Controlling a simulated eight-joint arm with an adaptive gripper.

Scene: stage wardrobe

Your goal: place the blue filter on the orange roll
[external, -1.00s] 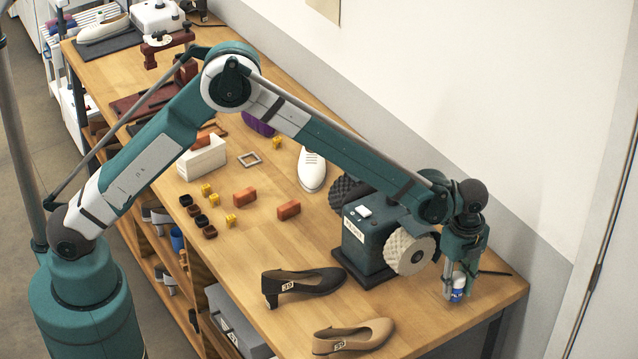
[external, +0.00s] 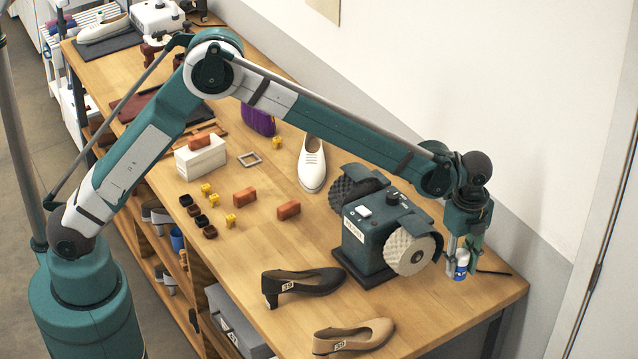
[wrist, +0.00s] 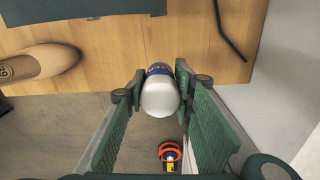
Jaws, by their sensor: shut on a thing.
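My gripper (external: 463,256) hangs over the right end of the workbench, shut on a small white canister with a blue label (external: 460,270), which I take for the blue filter. It is held roughly upright just above the wood. In the wrist view the canister (wrist: 160,97) sits between the two green fingers of my gripper (wrist: 159,88), its white end toward the camera. An orange-and-black round thing (wrist: 170,151) lies low in the wrist view, beyond the bench edge; I cannot tell if it is the orange roll. No clear orange roll shows in the external view.
A green grinder with pale and dark wheels (external: 366,240) stands close left of my gripper. A black shoe (external: 303,284) and a tan shoe (external: 352,336) lie nearer the front. Orange-brown blocks (external: 289,209) lie mid-bench. A thin dark rod (external: 495,272) lies right, near the wall.

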